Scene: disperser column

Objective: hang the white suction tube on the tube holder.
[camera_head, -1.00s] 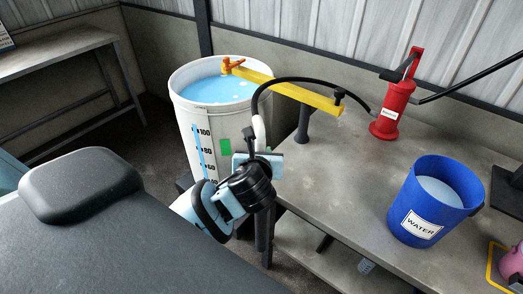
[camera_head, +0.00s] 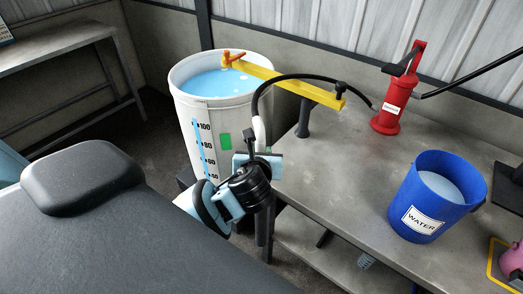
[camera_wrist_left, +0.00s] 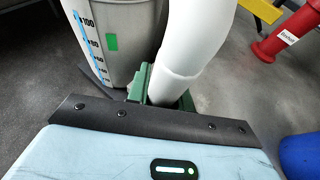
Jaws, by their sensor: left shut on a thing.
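The white suction tube (camera_head: 259,131) hangs at the end of a black hose (camera_head: 290,79), beside the large white barrel. In the left wrist view the tube (camera_wrist_left: 187,50) is a thick white bent pipe just past my gripper pad. My left gripper (camera_head: 258,162) is shut on the tube, in front of the barrel's right side. A green part (camera_wrist_left: 140,82) sits around or behind the tube's lower end in the wrist view; I cannot tell whether it is the tube holder. The tube's lower end is hidden. My right gripper is not in view.
The barrel (camera_head: 208,125) holds blue liquid. A yellow beam (camera_head: 290,88) reaches from its rim over the grey table (camera_head: 345,165). A red pump (camera_head: 391,110) and a blue water bucket (camera_head: 450,215) stand on the table. The table's middle is clear.

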